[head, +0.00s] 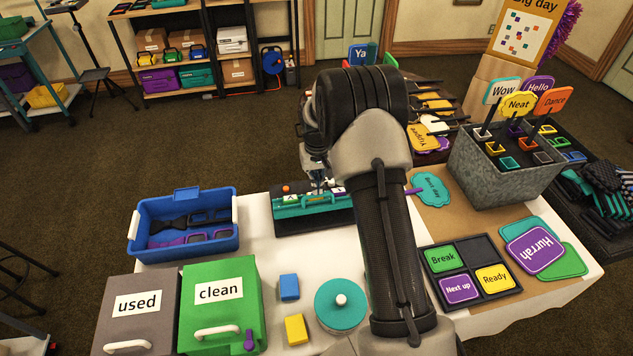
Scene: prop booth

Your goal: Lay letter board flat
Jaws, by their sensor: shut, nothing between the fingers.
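What looks like the letter board (290,223) is at the far edge of the white-covered table, left of my arm. It is a dark, low piece with a teal front part, a teal handle-like bar, and small coloured and lettered pieces along its top. My arm covers its right end, and I cannot tell whether it is tilted or flat. My gripper (318,186) points down just above or behind its upper edge. It looks shut and empty; its fingertips are small and partly hidden, so I cannot tell whether they touch the board.
A blue bin (185,258) with dark and purple props stands left of the board. Grey "used" (137,312) and green "clean" (219,300) boxes stand in front. A sign tray (470,270) and a metal sign box (508,175) are on the right. White cloth is clear before the board.

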